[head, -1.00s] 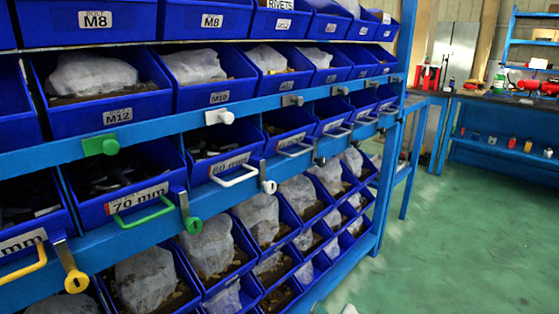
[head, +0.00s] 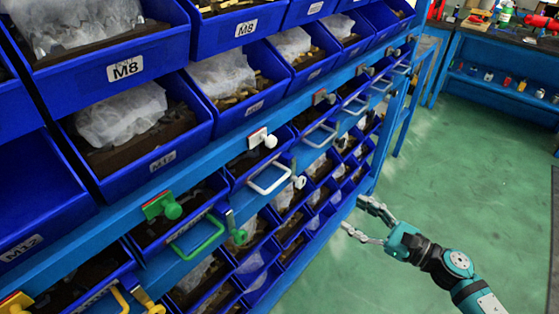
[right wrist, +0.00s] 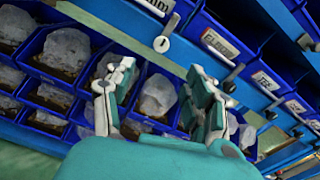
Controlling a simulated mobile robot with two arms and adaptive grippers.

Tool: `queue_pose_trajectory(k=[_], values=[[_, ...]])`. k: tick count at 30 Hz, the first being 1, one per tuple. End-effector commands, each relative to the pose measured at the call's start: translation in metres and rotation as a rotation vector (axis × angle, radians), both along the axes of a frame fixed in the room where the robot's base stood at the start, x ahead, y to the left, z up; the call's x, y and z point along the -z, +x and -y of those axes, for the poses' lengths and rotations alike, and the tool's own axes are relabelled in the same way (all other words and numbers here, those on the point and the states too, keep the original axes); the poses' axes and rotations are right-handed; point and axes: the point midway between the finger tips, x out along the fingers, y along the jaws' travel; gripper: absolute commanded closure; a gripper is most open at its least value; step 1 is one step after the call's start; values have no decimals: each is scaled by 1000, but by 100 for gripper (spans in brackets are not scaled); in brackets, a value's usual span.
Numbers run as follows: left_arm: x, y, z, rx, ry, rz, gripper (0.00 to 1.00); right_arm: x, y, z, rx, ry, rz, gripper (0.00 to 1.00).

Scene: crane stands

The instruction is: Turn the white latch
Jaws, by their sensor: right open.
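On the blue rack, a white latch (head: 298,181) with a round end hangs at the right of a white drawer handle (head: 268,178). Above them, a white round knob (head: 270,141) sits on a plate on the rail. In the right wrist view, the white latch (right wrist: 162,44) shows at the top, beyond and between the fingers. My right gripper (head: 358,216) is open and empty, to the right of and lower than the latch in the head view, apart from it. It fills the lower middle of the right wrist view (right wrist: 163,92). My left gripper is not in view.
Blue bins (head: 150,110) with bagged parts fill the rack. A green latch (head: 236,230), a green handle (head: 200,238) and a yellow latch (head: 147,301) are nearer on the left. Green floor (head: 440,170) is clear at right; a workbench (head: 500,85) stands behind.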

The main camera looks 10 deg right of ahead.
Motion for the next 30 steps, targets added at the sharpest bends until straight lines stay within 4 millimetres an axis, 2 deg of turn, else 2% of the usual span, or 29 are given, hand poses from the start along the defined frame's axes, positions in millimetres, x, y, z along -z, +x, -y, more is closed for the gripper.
queue_pose_trajectory(k=[4, 8, 21, 30], values=[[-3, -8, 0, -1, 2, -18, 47, -1, 7, -2, 5, -19, 7, 45], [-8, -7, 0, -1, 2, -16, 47, -3, 22, -14, 3, -15, 8, 45], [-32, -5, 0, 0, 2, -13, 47, -3, 97, -73, 2, -11, 7, 45], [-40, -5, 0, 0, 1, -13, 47, 1, 132, -100, 4, -12, 4, 45]])
